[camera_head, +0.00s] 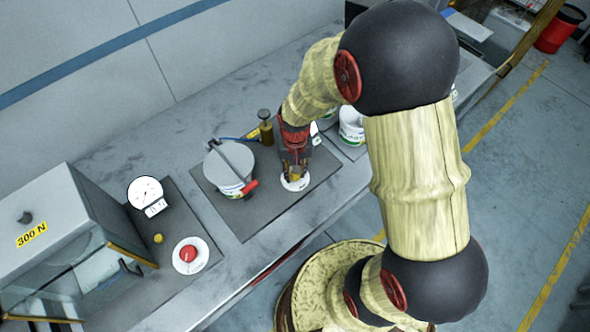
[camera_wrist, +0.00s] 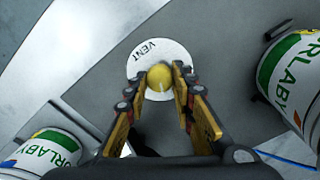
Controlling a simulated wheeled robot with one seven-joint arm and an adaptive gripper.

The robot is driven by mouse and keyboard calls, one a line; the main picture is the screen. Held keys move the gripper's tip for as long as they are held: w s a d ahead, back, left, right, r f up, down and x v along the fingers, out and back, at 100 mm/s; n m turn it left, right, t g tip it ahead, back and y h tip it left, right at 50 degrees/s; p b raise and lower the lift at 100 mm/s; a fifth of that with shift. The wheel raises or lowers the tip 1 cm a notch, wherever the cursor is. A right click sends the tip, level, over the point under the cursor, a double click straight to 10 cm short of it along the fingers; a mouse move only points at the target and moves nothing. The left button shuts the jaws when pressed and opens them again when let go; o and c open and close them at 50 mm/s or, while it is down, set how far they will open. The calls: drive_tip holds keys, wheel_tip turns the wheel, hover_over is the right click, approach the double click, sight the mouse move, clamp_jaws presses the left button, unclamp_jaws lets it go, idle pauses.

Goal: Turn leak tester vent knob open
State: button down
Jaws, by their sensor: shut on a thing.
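The yellow vent knob (camera_wrist: 160,77) sits on a round white plate lettered VENT (camera_wrist: 147,52). In the wrist view, a pale pointer line on the knob runs toward the bottom of the picture. My gripper (camera_wrist: 161,84) has its two yellow-padded fingers on either side of the knob, shut on it. In the head view, my gripper (camera_head: 295,172) reaches down onto the white plate (camera_head: 296,184), hiding most of the knob. The leak tester pot (camera_head: 227,166), with a grey lid and red-handled lever (camera_head: 249,187), stands just left of it.
A brass-coloured cylinder (camera_head: 265,127) stands behind the pot. White labelled tubs (camera_head: 351,128) are to the right; labelled tubs flank the wrist view (camera_wrist: 45,152). Left are a dial gauge (camera_head: 146,191), a red knob (camera_head: 187,253) and a 300 N cabinet (camera_head: 58,245).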

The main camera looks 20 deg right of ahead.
drive_tip(key=shift+m, duration=1.7)
drive_tip(key=shift+p, duration=0.3)
drive_tip(key=c, duration=1.5)
unclamp_jaws()
drive_tip(key=shift+c, duration=0.2)
drive_tip(key=shift+o, duration=0.2)
wheel_tip(320, 180, up, 12)
